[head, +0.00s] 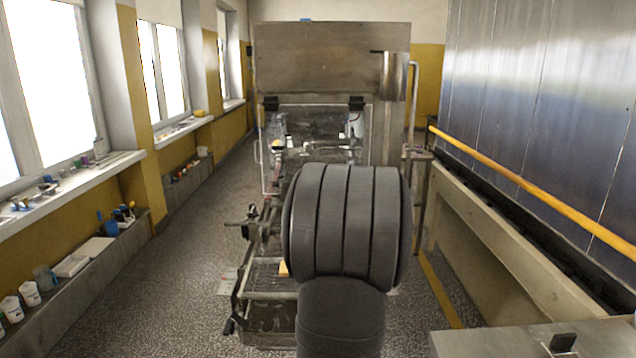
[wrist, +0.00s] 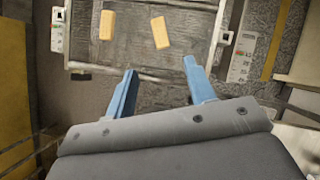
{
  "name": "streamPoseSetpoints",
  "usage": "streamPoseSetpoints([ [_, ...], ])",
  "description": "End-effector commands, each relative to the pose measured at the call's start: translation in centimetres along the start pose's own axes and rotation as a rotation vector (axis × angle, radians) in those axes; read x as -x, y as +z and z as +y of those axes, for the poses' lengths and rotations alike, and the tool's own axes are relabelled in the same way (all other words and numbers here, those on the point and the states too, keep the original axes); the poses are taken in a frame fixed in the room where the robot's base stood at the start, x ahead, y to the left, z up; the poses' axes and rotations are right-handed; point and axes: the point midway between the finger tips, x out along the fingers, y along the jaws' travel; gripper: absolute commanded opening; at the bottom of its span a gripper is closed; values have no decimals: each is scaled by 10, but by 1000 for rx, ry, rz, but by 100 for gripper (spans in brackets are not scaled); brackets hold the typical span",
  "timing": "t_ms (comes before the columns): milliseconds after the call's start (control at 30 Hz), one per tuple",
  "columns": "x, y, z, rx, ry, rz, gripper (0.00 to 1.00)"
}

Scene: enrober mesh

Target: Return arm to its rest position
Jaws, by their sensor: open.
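My gripper (wrist: 160,88) shows in the wrist view as two blue fingers, spread apart with nothing between them. In the head view my own dark arm hides the gripper. Beyond the fingertips in the wrist view lies the enrober's mesh belt (wrist: 135,35) in its metal frame. Two yellow-tan bars lie on the mesh, one bar (wrist: 107,25) at left and one bar (wrist: 160,32) tilted at right. The enrober (head: 330,60) stands ahead in the head view, its mesh (head: 268,282) partly hidden by my arm.
A yellow rail (head: 540,190) runs along the right wall. A metal table (head: 500,343) is at the lower right. Window sills (head: 75,185) and a lower ledge (head: 90,262) with bottles line the left wall. The floor (head: 190,260) left of the machine is clear.

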Motion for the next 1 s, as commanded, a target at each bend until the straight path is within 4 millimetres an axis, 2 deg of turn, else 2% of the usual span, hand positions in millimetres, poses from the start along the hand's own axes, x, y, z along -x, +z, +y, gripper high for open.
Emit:
streamPoseSetpoints([
  [100, -26, -1, 0, -1, 3, 4, 50],
  [600, -122, 0, 1, 1, 1, 2, 50],
  [800, -144, 0, 0, 0, 1, 1, 50],
  [900, -149, 0, 0, 0, 0, 0, 50],
  [1000, -145, 2, 0, 0, -1, -1, 50],
])
